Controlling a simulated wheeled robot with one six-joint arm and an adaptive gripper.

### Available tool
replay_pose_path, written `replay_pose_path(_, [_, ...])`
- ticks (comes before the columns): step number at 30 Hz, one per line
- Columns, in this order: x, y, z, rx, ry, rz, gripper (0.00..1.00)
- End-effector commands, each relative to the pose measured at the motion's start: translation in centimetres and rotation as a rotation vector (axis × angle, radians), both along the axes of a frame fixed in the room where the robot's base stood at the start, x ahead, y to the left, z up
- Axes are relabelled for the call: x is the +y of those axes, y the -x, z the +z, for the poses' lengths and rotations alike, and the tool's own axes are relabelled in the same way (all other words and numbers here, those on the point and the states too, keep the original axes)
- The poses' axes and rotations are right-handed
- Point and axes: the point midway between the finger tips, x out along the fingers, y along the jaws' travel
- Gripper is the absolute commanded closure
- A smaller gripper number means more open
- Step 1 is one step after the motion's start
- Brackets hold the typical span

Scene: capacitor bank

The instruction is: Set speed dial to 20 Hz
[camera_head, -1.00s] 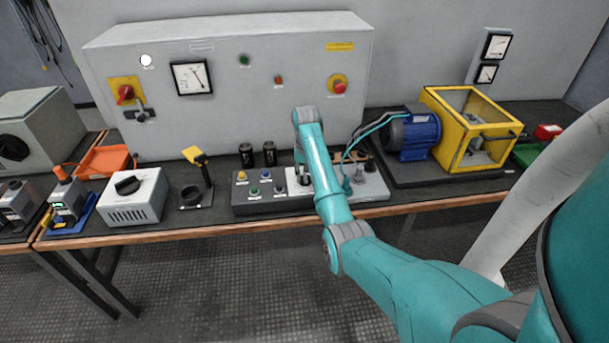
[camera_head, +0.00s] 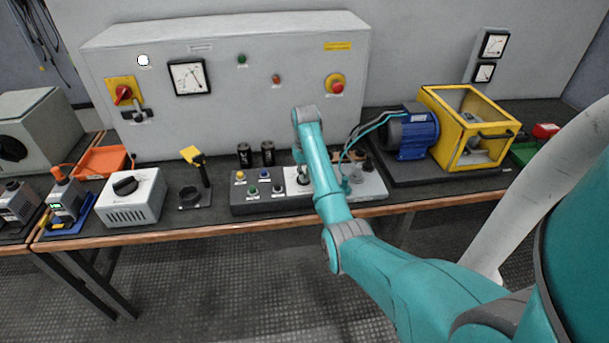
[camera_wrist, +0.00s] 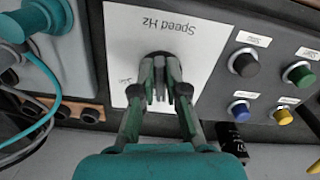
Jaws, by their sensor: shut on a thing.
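The speed dial (camera_wrist: 157,66) is a dark knob on a white plate (camera_wrist: 125,35) labelled "Speed Hz", which appears upside down in the wrist view. My gripper (camera_wrist: 160,92) is shut on the dial, with one finger on each side of it. The fingers cover most of the knob, so its pointer and setting cannot be read. In the head view my gripper (camera_head: 305,178) is low over the control box (camera_head: 265,208), and my arm hides part of the plate.
Several coloured buttons (camera_wrist: 243,65) sit beside the plate. Two black capacitors (camera_head: 268,154) stand behind the box. A grey panel with a meter (camera_head: 189,77) rises at the back. A blue motor (camera_head: 412,133) and yellow guard frame (camera_head: 468,125) stand to the right, with cables nearby.

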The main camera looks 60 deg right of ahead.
Motion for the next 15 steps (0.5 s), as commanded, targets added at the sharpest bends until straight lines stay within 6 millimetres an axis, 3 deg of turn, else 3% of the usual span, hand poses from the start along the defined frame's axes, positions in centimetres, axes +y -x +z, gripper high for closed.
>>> replay_pose_path(6, [0.03,0.00,-0.03,0.001,-0.001,0.000,1.00])
replay_pose_path(7, [0.03,0.00,-0.03,0.001,-0.001,0.000,0.85])
replay_pose_path(10, [0.03,0.00,-0.03,0.001,-0.001,0.000,0.62])
replay_pose_path(15, [0.02,0.01,-0.02,0.001,-0.001,-0.001,0.62])
